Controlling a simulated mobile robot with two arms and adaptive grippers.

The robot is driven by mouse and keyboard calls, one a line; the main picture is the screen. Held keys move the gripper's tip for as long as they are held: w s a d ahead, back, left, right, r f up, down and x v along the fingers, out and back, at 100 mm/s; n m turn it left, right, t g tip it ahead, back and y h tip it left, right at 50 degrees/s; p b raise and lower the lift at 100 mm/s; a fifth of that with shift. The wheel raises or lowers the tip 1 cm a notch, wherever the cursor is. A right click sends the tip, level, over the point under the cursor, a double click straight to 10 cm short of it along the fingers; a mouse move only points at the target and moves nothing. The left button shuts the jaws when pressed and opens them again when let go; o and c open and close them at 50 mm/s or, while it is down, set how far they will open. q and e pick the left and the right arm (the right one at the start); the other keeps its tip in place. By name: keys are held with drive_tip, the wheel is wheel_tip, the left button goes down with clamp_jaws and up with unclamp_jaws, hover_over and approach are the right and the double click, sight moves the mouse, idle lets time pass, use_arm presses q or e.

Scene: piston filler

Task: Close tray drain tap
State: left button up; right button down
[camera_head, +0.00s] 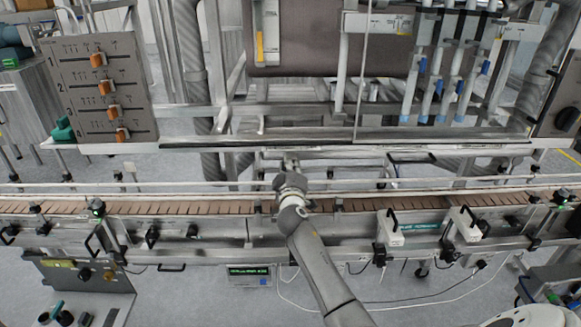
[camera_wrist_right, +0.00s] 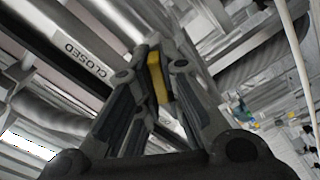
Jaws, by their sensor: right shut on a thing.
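My right gripper (camera_head: 290,162) reaches over the conveyor to the front lower edge of the filler frame in the head view. In the right wrist view, my right gripper (camera_wrist_right: 155,70) is shut on a yellow piece, which looks like the tap handle (camera_wrist_right: 157,77). A label reading CLOSED (camera_wrist_right: 85,58) is on a strip to the left of the fingers. The tap body and the handle's exact angle are hidden by the fingers. In the head view the handle is too small to make out. My left gripper is not in view.
The brown slatted conveyor (camera_head: 420,205) with its rails runs across under my right arm. A grey panel with orange levers (camera_head: 100,88) stands at the upper left. Several clear tubes (camera_head: 437,75) with blue clips hang at the upper right. White sensor boxes (camera_head: 390,228) sit along the conveyor's front.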

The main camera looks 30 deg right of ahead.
drive_tip(key=n+p, duration=0.1)
drive_tip(key=n, duration=0.4)
drive_tip(key=shift+f+n, duration=0.1)
drive_tip(key=shift+n, duration=0.6)
drive_tip(key=c, duration=1.6)
unclamp_jaws()
drive_tip(key=shift+o, duration=0.2)
drive_tip(key=shift+s+a, duration=0.1)
drive_tip(key=shift+a, duration=0.05)
drive_tip(key=v, duration=1.1)
drive_tip(key=shift+s+a, duration=0.25)
drive_tip(key=shift+s, duration=0.05)
drive_tip(key=shift+f, duration=0.2)
